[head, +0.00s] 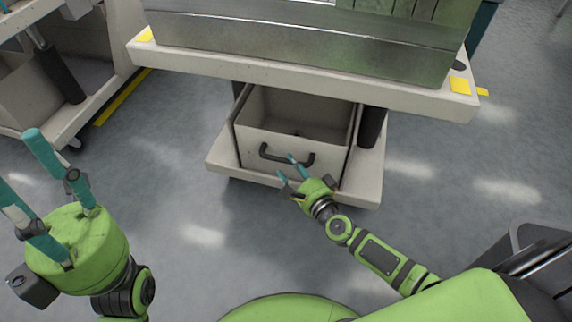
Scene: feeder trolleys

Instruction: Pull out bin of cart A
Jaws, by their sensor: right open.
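A pale grey bin (254,144) sits in the lower part of the trolley (290,74) in front of me, between its dark posts. Its black handle (267,153) is on the front face. The open top shows an empty-looking inside with a small dark spot. My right gripper (285,167) is open, its teal fingers by the right end of the handle. I cannot tell whether a finger touches it. My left gripper (22,167) is large at the left edge, fingers spread apart, with nothing between them, away from the bin. No cart letter is readable.
The trolley's lower shelf (362,181) extends around the bin. Another trolley (95,100) stands at the upper left, beside a yellow floor stripe (122,98). The grey floor (195,200) between me and the bin is clear.

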